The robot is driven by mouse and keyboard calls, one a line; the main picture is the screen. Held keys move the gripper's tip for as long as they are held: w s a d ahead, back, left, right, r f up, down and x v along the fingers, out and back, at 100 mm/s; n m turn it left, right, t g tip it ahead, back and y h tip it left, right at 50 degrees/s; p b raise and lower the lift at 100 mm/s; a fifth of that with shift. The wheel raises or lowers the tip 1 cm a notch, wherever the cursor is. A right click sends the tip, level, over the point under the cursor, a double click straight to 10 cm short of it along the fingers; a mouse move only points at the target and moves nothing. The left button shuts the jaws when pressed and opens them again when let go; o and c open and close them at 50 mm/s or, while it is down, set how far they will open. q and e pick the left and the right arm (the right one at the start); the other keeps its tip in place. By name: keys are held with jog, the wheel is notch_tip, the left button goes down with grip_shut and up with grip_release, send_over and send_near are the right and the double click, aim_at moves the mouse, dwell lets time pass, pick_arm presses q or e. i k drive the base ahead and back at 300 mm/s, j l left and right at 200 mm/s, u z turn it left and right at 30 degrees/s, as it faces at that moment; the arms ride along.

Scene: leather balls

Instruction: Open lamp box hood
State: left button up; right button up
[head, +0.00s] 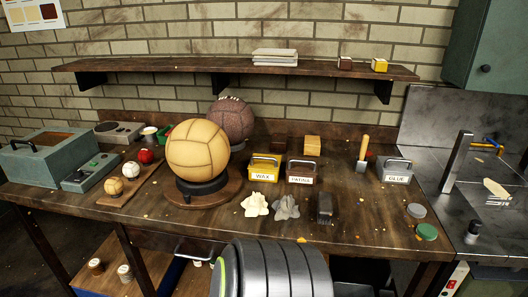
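A grey-green box (40,165) stands at the left end of the workbench, and it looks like the lamp box. Its hood (62,149) appears down, with a brownish panel in the sloping top. A dark bar handle (22,143) is on the box's near left side. The inside of the box is hidden. Neither of my grippers shows in the head view.
A control unit with a green button (88,174) stands right beside the box. Small balls (130,169) sit on a wooden strip. A large tan ball (197,148) rests on a stand. Labelled tins (265,163) stand further right. A shelf (230,68) hangs above.

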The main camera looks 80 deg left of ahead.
aim_at(48, 154)
jog(key=u, duration=3.75)
